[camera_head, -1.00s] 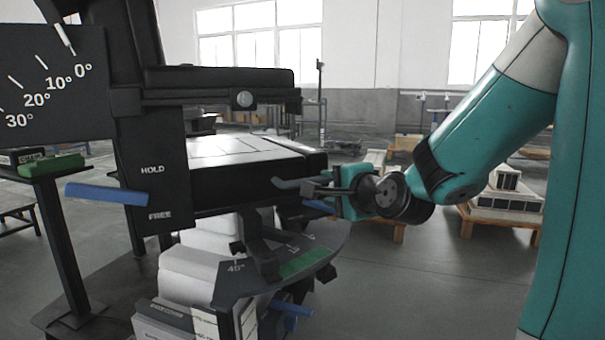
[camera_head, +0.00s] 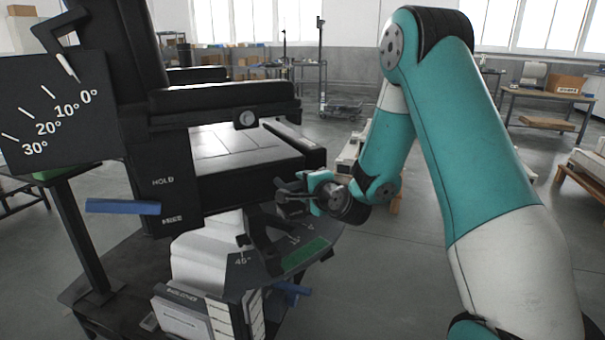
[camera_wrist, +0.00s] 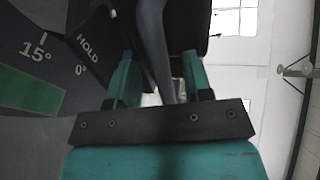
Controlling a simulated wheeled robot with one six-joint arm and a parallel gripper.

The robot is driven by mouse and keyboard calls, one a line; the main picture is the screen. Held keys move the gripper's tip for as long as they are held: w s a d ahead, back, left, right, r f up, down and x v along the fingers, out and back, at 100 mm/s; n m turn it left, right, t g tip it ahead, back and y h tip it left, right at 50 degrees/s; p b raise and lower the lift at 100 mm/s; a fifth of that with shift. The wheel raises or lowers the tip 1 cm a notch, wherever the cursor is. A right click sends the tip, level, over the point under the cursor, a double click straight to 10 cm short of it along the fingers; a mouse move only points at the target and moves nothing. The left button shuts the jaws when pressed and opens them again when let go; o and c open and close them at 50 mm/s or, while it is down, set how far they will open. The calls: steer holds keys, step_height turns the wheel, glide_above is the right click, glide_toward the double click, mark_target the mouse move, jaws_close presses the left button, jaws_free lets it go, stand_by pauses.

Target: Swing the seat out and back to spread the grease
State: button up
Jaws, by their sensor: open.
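The black seat (camera_head: 250,150) with a pale top panel stands left of centre in the head view, apparently level. Below it is a swing scale (camera_head: 262,262) marked 45°, with a green band (camera_head: 305,252). My gripper (camera_head: 300,192) is at the seat's near right corner. In the wrist view its two teal fingers (camera_wrist: 158,80) stand apart, with a grey bar (camera_wrist: 152,40) running between them. I cannot tell whether they touch it. A HOLD plate (camera_wrist: 88,48), 15° and 0° marks and a green band (camera_wrist: 28,90) show left of the fingers.
A black armrest (camera_head: 225,96) overhangs the seat. A blue lever (camera_head: 123,207) sticks out below the HOLD panel (camera_head: 163,182). A tilt scale (camera_head: 55,110) stands at far left. Tables and pallets are behind; open floor lies at right.

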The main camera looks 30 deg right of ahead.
steer(key=shift+x, duration=1.2)
